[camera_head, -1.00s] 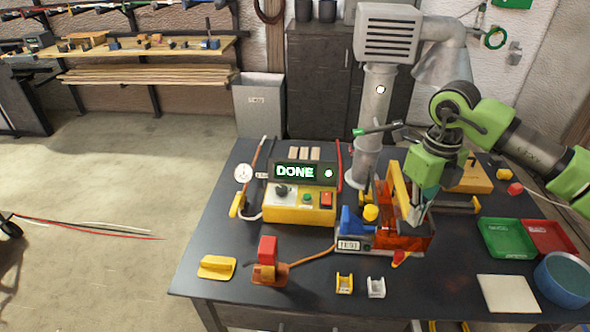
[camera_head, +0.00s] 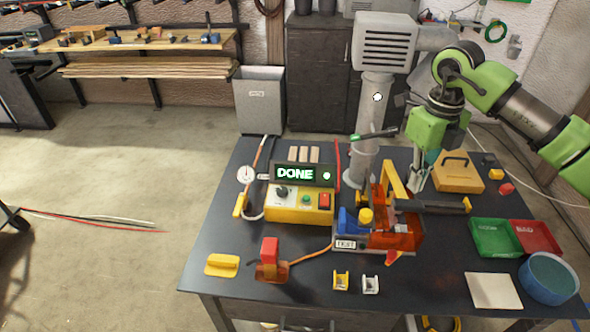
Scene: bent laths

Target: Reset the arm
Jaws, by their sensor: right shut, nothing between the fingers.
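My right arm (camera_head: 520,110) comes in from the upper right and is green and dark grey. My right gripper (camera_head: 417,183) points down over the back right part of the table, just behind the orange and red test fixture (camera_head: 400,236). Its fingers are shut with nothing held. The fixture has a yellow upright lever, a dark handle and a blue part, with a "TEST" label at its front. My left gripper is not in view.
A yellow control box (camera_head: 300,205) shows "DONE". Green (camera_head: 490,240) and red (camera_head: 535,236) trays, a blue round bowl (camera_head: 548,277) and a yellow case (camera_head: 457,175) stand at right.

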